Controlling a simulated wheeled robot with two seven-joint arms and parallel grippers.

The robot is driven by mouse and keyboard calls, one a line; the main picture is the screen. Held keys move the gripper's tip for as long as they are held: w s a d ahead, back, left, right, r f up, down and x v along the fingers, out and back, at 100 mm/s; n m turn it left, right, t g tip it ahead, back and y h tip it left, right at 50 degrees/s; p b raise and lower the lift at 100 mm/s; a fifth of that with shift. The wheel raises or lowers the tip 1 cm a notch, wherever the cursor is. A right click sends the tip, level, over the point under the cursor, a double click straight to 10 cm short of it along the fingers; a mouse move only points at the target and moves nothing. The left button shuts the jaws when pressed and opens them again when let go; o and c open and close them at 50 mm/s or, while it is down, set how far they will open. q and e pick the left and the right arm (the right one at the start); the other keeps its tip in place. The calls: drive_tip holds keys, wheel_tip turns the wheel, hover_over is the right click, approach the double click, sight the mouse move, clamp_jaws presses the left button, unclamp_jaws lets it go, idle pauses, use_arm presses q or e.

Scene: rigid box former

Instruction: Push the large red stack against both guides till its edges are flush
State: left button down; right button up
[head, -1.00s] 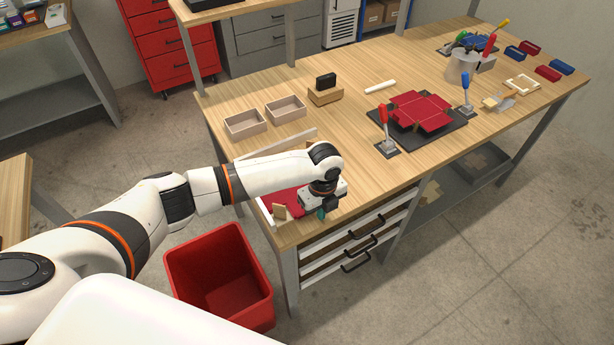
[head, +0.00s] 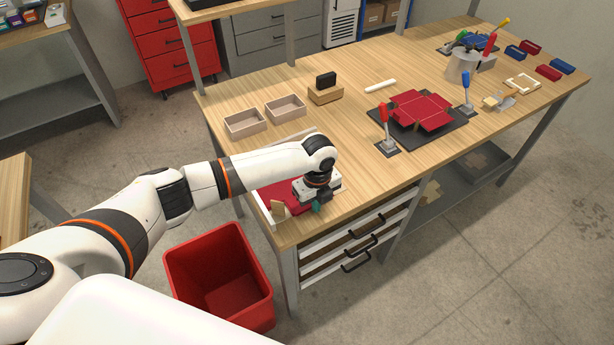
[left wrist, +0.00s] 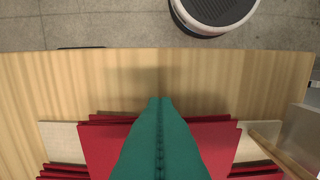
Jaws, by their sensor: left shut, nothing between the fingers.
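The large red stack (head: 274,194) lies at the near left corner of the bench, partly hidden under my left arm and gripper. In the left wrist view its red sheets (left wrist: 100,145) look uneven, with beige parts (left wrist: 62,140) among them. A pale guide (head: 265,212) runs along its left side, also at the right of the wrist view (left wrist: 301,135). The other guide (head: 290,144) runs behind, partly covered by my arm. My left gripper (head: 319,208) is shut and empty at the stack's right near side; its green fingertips (left wrist: 160,101) overlap the stack's edge. Contact is unclear.
A small wooden piece (head: 279,209) stands near the left guide. Two beige trays (head: 245,123) and a wooden block with a black top (head: 325,90) are behind. A red bin (head: 218,275) stands on the floor. The bench right of the gripper is clear.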

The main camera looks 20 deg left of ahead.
use_arm(q)
drive_tip(key=shift+w+a+b, duration=0.3)
drive_tip(key=shift+w+a, duration=0.25)
drive_tip(key=shift+a, duration=0.2)
drive_tip(key=shift+w+a+b, duration=0.25)
drive_tip(key=shift+w+a, duration=0.3)
drive_tip(key=shift+a, duration=0.15)
wheel_tip(320, 180, up, 9)
drive_tip(key=d+p, duration=0.1)
drive_tip(key=p, duration=0.8)
drive_tip(key=shift+s, duration=0.4)
